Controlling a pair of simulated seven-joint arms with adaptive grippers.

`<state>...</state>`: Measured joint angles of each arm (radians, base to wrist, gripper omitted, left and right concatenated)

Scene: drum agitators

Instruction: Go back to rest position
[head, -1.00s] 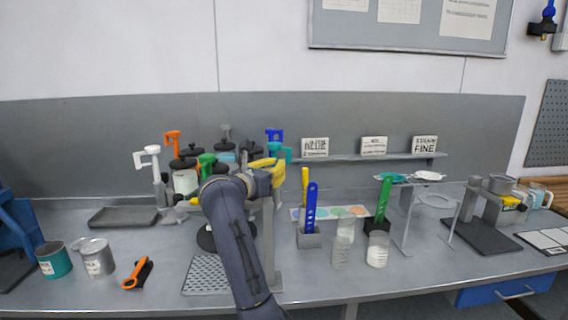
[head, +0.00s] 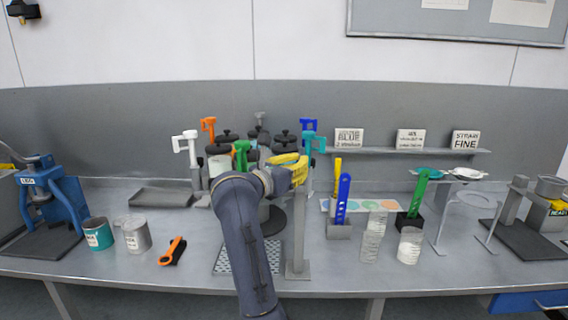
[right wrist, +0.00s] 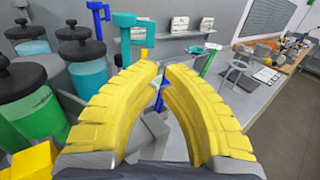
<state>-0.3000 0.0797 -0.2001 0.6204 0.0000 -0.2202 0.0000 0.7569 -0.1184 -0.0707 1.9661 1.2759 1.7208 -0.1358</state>
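My right gripper (head: 299,170) has yellow fingers and is held above the middle of the bench, near the dark-lidded jars. In the right wrist view the two fingers (right wrist: 161,68) curve toward each other with a gap between their tips, and nothing is held. Dark-lidded jars with green (right wrist: 32,110) and teal (right wrist: 88,68) contents stand to the left of the fingers there. My left gripper is not seen. My right arm hides part of the bench front.
A grey post stand (head: 298,225) is close to the right gripper. A blue press (head: 52,200), teal can (head: 97,233) and grey can (head: 136,235) stand at the left. Clear beakers (head: 374,236) and a blue scoop (head: 343,198) stand right of the post. A shelf (head: 405,151) holds signs.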

